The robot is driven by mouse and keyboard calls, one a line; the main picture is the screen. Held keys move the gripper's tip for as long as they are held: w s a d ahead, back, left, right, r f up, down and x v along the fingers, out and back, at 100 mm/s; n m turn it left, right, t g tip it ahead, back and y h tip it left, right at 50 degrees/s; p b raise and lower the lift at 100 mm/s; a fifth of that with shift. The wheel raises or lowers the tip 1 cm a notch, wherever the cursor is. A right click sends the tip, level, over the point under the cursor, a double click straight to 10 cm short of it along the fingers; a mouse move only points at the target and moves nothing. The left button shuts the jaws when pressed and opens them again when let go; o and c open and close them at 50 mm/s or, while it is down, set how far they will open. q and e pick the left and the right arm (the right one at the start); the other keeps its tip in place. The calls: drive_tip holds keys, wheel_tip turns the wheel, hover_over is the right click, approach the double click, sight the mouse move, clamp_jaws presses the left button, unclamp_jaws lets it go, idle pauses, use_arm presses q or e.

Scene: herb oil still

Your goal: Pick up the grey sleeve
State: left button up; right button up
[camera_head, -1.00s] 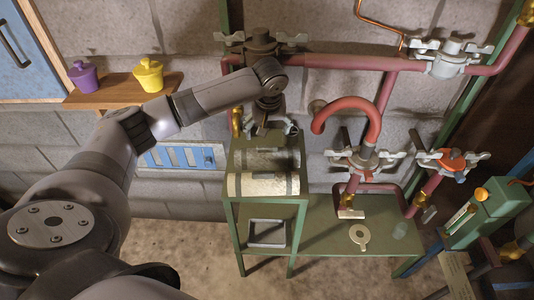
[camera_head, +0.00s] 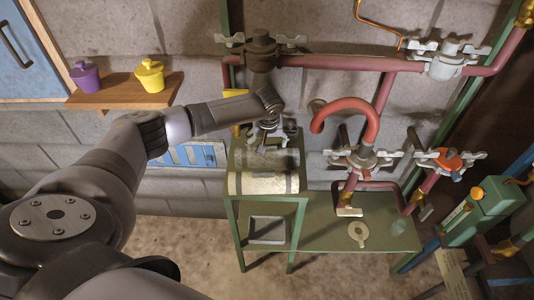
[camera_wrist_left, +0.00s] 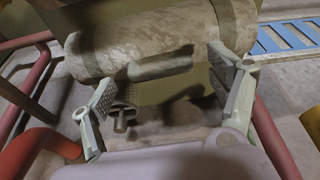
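The grey sleeve (camera_head: 272,160) is a mottled half-round piece lying across the top of the green stand (camera_head: 233,212), behind a paler, cream sleeve (camera_head: 262,184). My left gripper (camera_head: 270,136) is at the wall side of the grey sleeve, just behind and above it. In the left wrist view a mottled sleeve (camera_wrist_left: 150,38), which looks like the grey one, lies just beyond the fingertips. My left gripper (camera_wrist_left: 165,72) is open and empty there, its fingers spread wide. I cannot tell whether a finger touches the sleeve. My right gripper is not in view.
A dark valve (camera_head: 261,52) on the red pipe (camera_head: 340,62) is close behind my left wrist. A curved red pipe (camera_head: 345,104) rises right of the stand. A wooden shelf (camera_head: 120,95) holds two pots.

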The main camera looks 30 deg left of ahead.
use_arm(q)
drive_tip(key=c, duration=1.8)
drive_tip(key=shift+r, duration=0.1)
